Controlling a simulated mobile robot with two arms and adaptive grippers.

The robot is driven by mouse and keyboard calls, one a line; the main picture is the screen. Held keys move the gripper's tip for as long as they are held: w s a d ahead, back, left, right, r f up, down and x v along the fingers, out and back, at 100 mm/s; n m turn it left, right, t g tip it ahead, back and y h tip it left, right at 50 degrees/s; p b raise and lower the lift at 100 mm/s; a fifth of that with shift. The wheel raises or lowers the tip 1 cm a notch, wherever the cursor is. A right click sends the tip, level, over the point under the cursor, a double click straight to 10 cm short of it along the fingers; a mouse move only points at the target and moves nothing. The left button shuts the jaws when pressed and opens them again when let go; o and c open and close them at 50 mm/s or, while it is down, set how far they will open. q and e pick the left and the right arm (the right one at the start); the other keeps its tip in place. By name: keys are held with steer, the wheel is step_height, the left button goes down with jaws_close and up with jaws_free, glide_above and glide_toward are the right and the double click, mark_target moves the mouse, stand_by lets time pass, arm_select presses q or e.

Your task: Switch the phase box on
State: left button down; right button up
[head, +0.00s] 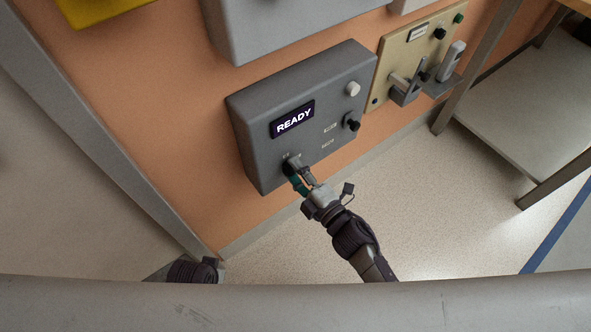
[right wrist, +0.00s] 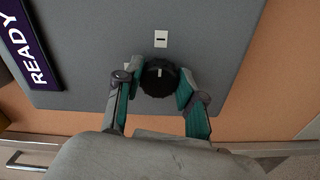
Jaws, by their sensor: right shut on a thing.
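The phase box, as I take it, is the grey wall box (head: 285,95) with a lit display (head: 293,119) reading READY. It carries a white button (head: 352,88), a second black knob (head: 351,123) and small labels. My right gripper (head: 297,178) is at the box's lower front corner. In the right wrist view its fingers (right wrist: 158,88) are on either side of a round black knob (right wrist: 158,77) with a pale pointer mark, shut on it. The fingers partly hide this knob in the head view. Of my left arm only a dark part shows at the bottom left; its gripper is out of view.
A tan panel (head: 400,52) with grey levers, a black knob and a green button is right of the box. Another grey box (head: 270,25) hangs above. A metal-framed bench (head: 530,100) stands at the right. The floor (head: 430,200) below is clear.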

steer(key=o, duration=1.1)
steer(key=shift+o, duration=0.2)
steer(key=v, duration=1.2)
steer(key=shift+f, duration=0.1)
